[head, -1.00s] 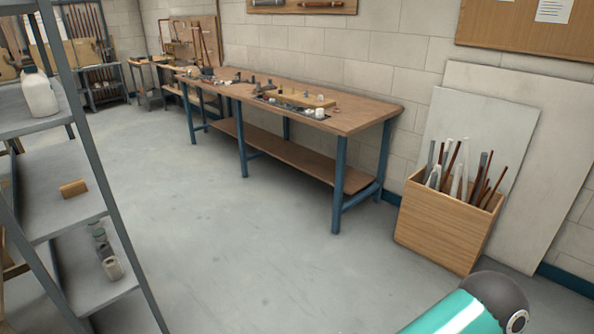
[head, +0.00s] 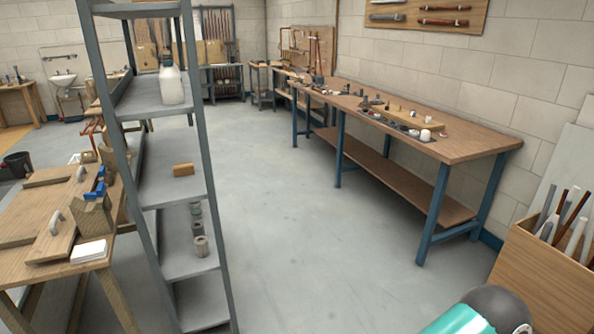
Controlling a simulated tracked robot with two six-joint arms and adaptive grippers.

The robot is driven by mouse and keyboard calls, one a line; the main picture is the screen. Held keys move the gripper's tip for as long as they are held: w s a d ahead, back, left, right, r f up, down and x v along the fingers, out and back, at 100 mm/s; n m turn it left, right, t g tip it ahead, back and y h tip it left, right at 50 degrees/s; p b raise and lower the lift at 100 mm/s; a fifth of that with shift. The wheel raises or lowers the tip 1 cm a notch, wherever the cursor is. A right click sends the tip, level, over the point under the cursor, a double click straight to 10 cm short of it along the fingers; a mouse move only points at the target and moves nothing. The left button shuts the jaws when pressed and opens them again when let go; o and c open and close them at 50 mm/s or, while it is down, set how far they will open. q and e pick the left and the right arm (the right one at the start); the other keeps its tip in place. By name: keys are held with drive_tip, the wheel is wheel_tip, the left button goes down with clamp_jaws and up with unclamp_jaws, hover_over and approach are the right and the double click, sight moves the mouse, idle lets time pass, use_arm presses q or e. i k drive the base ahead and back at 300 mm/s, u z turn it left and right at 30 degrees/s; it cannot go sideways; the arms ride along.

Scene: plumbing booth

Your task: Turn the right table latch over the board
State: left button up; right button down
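At the left edge, a wooden table (head: 20,277) carries a board (head: 52,238) with a grey handle. Blue pieces (head: 97,188) sit on a wooden block beside it. I cannot make out which part, if any, is the right table latch, or how it is turned. The shelf rack hides part of that table side. Neither of my grippers is in view. Only a teal and dark link of one of my arms shows at the bottom right.
A grey shelf rack (head: 205,160) stands between that table and the open floor (head: 290,210). A long workbench (head: 470,142) with small parts lines the right wall. A wooden bin (head: 545,265) of pipes stands at the right. The middle floor is clear.

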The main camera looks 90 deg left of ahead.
sight(88, 197)
drive_tip(key=z, duration=1.25)
drive_tip(key=i, duration=0.1)
drive_tip(key=u, duration=2.1)
drive_tip(key=i, duration=0.2)
drive_tip(key=u, duration=2.25)
drive_tip(key=i, duration=0.35)
drive_tip(key=u, duration=2.1)
drive_tip(key=i, duration=1.7)
drive_tip(key=z, duration=0.5)
